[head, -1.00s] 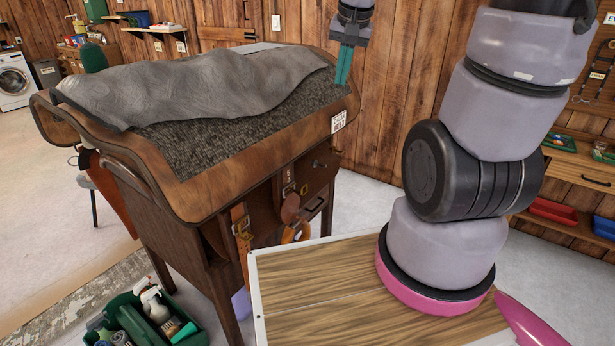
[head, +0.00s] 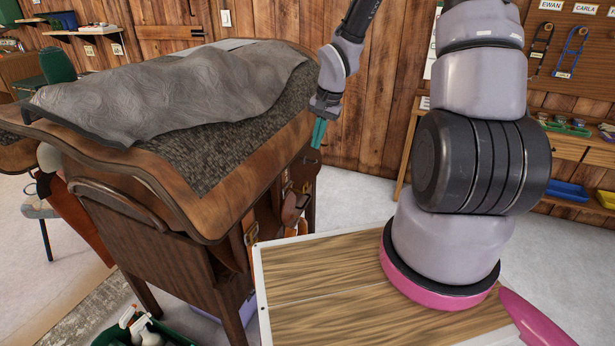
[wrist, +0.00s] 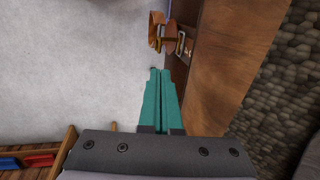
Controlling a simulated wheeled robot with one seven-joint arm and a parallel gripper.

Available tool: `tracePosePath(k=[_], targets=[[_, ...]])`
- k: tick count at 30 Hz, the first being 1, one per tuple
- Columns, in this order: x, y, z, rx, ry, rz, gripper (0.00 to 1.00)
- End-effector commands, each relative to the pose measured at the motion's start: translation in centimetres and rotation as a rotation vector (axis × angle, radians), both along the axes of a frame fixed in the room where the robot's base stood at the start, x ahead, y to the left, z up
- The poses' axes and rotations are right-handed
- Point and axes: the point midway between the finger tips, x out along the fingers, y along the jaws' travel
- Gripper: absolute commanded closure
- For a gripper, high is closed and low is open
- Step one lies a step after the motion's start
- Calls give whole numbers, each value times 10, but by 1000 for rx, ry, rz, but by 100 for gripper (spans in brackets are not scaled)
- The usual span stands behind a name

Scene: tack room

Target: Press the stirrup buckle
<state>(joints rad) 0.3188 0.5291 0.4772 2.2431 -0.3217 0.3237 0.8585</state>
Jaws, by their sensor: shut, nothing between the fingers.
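Brown leather straps (head: 251,228) hang on the side of the wooden stand (head: 190,195), with a rounded leather piece (head: 290,213) beside them. In the wrist view, an orange-brown strap (wrist: 155,30) and a small metal buckle (wrist: 181,44) show at the stand's side, beyond my fingertips. The buckle is too small to make out in the head view. My gripper (head: 318,134) has teal fingers that are shut and empty. It is in the air beside the stand's right end, apart from the straps. In the wrist view, its fingers (wrist: 160,72) point toward the straps.
A grey cloth (head: 170,90) lies over the stand's dark textured top. A green caddy (head: 175,338) with spray bottles is on the floor at its foot. Shelves with blue (head: 567,191) and yellow bins stand at the right wall. Open floor (head: 355,205) lies between.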

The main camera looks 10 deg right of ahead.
Motion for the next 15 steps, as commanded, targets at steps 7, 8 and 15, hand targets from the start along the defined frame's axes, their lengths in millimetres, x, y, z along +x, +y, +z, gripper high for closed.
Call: tracePosePath(k=[7,8,15], targets=[[0,0,0,0,0,1,100],[0,0,0,0,0,1,100],[2,4,-21,-1,2,4,100]])
